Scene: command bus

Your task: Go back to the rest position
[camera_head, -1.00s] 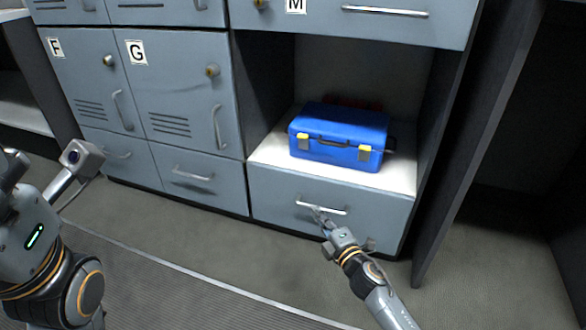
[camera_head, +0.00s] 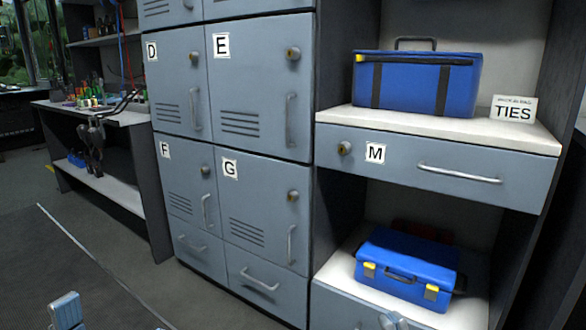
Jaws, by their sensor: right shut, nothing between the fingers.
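A blue toolbox (camera_head: 405,264) with yellow latches sits in the open bay. A blue bag (camera_head: 415,85) and a TIES sign (camera_head: 514,110) stand above drawer M (camera_head: 430,170). Locker doors (camera_head: 253,90) fill the middle. A workbench (camera_head: 130,117) stands left; floor before it is clear.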

